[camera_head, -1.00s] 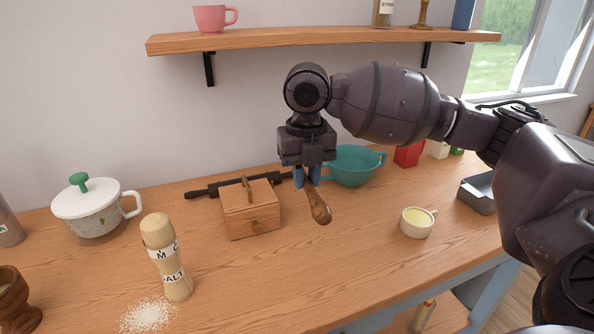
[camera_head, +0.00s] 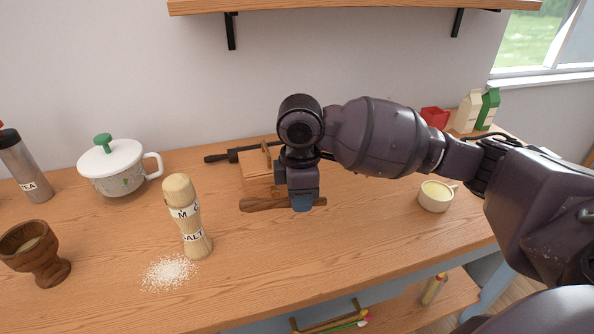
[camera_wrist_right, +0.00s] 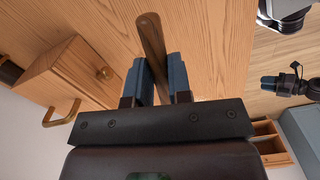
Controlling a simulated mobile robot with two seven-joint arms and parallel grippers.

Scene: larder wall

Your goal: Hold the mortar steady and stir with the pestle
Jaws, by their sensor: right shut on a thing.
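The mortar (camera_head: 36,246), a brown wooden goblet-shaped cup on a foot, stands upright at the far left of the worktop in the head view. Something pale shows inside it. My right gripper (camera_head: 303,203) is shut on the pestle (camera_head: 264,204), a brown wooden rod with a thicker end. The pestle lies roughly level across the fingers, its thick end pointing left, in front of the wooden box. The right wrist view shows the pestle (camera_wrist_right: 152,42) between the two blue fingers (camera_wrist_right: 160,85). The right gripper is well to the right of the mortar. My left gripper is not seen.
A salt mill (camera_head: 187,217) and spilled salt (camera_head: 168,272) lie between mortar and gripper. A lidded white pot (camera_head: 117,168) stands back left, a cream cup (camera_head: 435,196) right. The front middle is clear.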

